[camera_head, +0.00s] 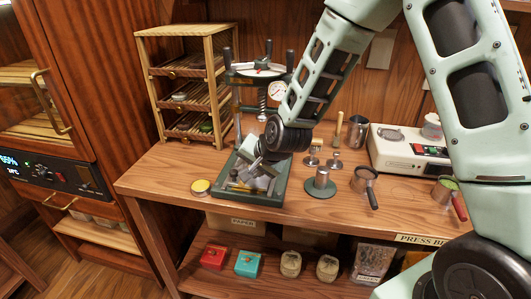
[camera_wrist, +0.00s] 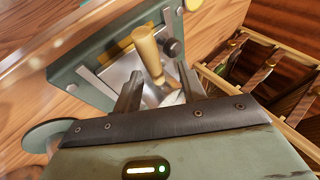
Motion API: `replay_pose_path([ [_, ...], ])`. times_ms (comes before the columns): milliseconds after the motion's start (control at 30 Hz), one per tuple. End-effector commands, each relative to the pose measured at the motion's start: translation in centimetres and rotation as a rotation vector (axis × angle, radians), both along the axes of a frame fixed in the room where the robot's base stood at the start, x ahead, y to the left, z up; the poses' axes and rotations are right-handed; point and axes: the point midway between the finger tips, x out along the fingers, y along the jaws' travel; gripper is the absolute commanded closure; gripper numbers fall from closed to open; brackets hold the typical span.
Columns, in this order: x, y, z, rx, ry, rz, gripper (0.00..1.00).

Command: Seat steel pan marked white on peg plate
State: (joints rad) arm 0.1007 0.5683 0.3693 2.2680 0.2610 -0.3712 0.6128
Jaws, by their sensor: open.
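My gripper (camera_head: 262,168) is open and points down over the green tray (camera_head: 278,198) at the foot of the press. In the wrist view my gripper (camera_wrist: 160,88) has its two fingers apart, with a wooden-handled tool (camera_wrist: 148,52) showing between and beyond them. I see no clear grip on it. A green round plate with an upright steel cylinder (camera_head: 321,180) stands right of the tray; this may be the peg plate. A steel pan with a dark handle (camera_head: 364,178) stands further right, and another has a red handle (camera_head: 445,190) and green contents. I cannot make out a white mark.
The press (camera_head: 262,75) with its gauge stands behind the tray. A wooden rack (camera_head: 185,75) is at the back left. A yellow-topped tin (camera_head: 201,187) sits left of the tray. Small steel tampers (camera_head: 333,165), a steel mug (camera_head: 357,130) and a white machine (camera_head: 405,150) stand to the right.

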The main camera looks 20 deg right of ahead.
Motion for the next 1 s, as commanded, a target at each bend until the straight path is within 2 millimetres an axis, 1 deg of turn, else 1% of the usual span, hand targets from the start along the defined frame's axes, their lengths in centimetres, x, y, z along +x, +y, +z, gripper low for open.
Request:
replay_pose_path([
  [600, -6.9, -2.3, 9.1, 0.000, -0.006, -0.003, 0.59],
  [800, -8.7, -2.9, 11.3, -0.001, -0.003, -0.003, 0.59],
  [1000, -9.5, -3.0, 12.1, 0.000, -0.003, -0.002, 0.59],
])
